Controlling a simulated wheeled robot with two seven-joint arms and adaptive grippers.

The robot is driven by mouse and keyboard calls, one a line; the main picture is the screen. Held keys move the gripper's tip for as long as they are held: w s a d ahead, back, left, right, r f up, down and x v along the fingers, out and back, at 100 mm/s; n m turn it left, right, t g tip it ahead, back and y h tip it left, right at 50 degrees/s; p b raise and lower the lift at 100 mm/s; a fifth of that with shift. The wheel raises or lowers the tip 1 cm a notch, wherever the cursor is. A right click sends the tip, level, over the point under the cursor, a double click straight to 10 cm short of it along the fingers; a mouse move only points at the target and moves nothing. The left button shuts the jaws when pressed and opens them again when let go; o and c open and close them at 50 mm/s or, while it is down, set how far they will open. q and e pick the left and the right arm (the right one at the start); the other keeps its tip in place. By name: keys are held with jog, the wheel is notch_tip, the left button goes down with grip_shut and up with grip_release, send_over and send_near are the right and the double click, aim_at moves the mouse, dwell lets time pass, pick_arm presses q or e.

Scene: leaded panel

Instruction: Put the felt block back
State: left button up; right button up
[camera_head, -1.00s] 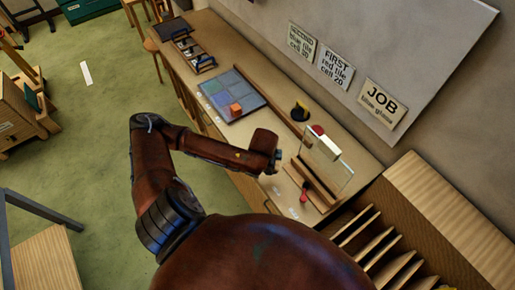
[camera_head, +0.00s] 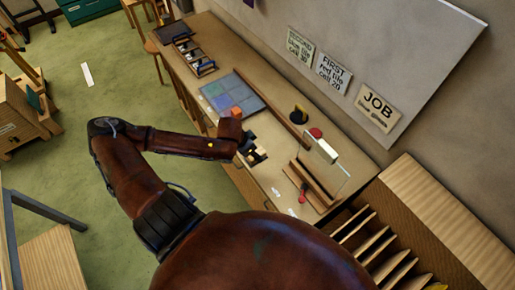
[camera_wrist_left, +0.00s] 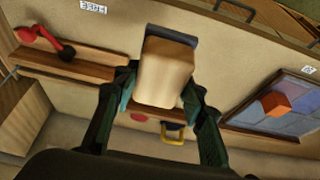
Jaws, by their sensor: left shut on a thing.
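My left gripper (camera_head: 254,152) is over the front part of the bench, between the leaded panel and the glass stand. In the left wrist view, my left gripper (camera_wrist_left: 158,92) is shut on a pale, wood-coloured block with a dark grey face at its far end, which looks like the felt block (camera_wrist_left: 165,72). The fingers press its two sides. Whether the block touches the bench is unclear. In the head view the block is too small to make out clearly. My right gripper is not in view.
The blue-grey tile panel (camera_head: 216,93) has an orange cube (camera_head: 236,112) on it. A clear glass pane (camera_head: 322,170) stands in a wooden rack to the right. A red-handled tool (camera_wrist_left: 35,35) and a black-and-yellow object (camera_head: 300,114) are nearby. Slotted shelving (camera_head: 370,240) is at lower right.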

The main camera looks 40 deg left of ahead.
pick_arm(q)
jog(key=w+a+f, duration=0.1)
jog(key=w+f, duration=0.1)
jog(key=w+a+f, duration=0.2)
jog(key=w, duration=0.1)
jog(key=w+a+f+p, duration=0.1)
jog(key=w+a+f, duration=0.1)
jog(key=f, duration=0.1)
jog(key=shift+w+a, duration=0.2)
jog(key=shift+w, duration=0.1)
jog(key=shift+w+a+f, duration=0.25)
jog(key=shift+w+f, duration=0.05)
jog(key=shift+f, duration=0.2)
jog(key=shift+w+f, duration=0.1)
jog(key=shift+f, duration=1.6)
jog(key=o, duration=1)
jog(key=shift+f, duration=0.1)
jog(key=v, duration=1.2)
